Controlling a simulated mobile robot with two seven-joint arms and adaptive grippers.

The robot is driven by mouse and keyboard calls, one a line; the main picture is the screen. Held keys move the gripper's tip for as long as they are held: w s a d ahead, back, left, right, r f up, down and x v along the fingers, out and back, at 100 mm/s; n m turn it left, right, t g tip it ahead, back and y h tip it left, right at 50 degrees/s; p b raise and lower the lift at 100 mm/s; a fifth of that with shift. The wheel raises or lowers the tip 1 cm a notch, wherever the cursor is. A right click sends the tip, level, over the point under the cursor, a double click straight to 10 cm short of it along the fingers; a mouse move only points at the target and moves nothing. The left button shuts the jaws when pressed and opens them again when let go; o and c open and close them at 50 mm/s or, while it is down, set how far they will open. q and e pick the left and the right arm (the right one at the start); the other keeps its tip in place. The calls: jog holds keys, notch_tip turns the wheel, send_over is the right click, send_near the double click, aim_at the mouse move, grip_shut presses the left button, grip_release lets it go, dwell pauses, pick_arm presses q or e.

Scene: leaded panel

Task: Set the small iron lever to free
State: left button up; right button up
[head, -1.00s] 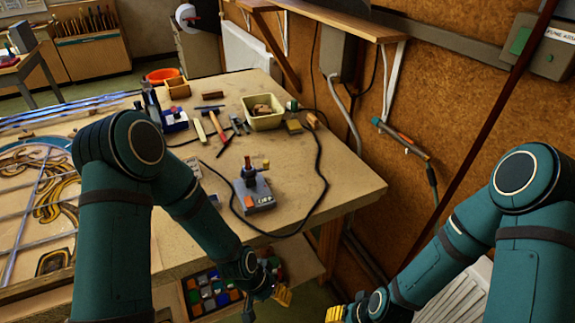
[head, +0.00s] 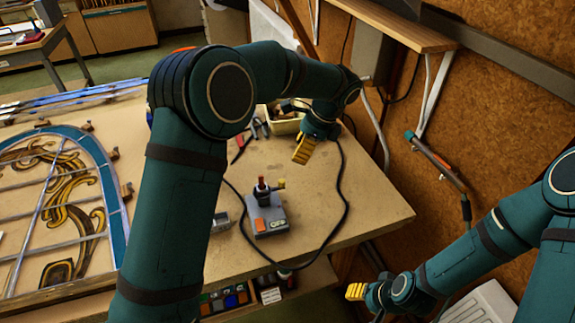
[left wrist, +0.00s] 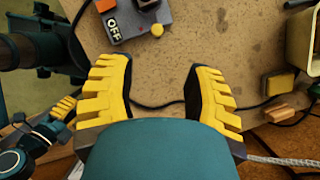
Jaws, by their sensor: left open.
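A small grey iron stand (head: 267,216) sits on the bench with an orange switch and an OFF label. A dark holder with a red-topped piece (head: 262,185) rises from it. A short lever with a yellow knob (head: 281,184) sticks out on its right side; the knob also shows in the left wrist view (left wrist: 157,30). My left gripper (head: 303,150) is open and empty above the bench, beyond and right of the stand. In the left wrist view, the knob lies ahead of the gap between the fingers (left wrist: 157,68). My right gripper (head: 355,291) is low, off the bench's right edge; its opening is unclear.
A black cable (head: 345,190) loops around the stand's right side. A cream tray (head: 284,126) stands behind, partly hidden by my left arm. The leaded panel (head: 60,200) lies at left. A cork-coloured wall with a shelf bounds the right.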

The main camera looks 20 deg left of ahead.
aim_at(282, 181)
pick_arm(q)
jog(key=x, duration=1.3)
jog(key=shift+s+f+b, duration=0.25)
jog(key=shift+f+b, duration=0.05)
jog(key=shift+b, duration=0.1)
jog(key=shift+o, duration=0.3)
grip_shut()
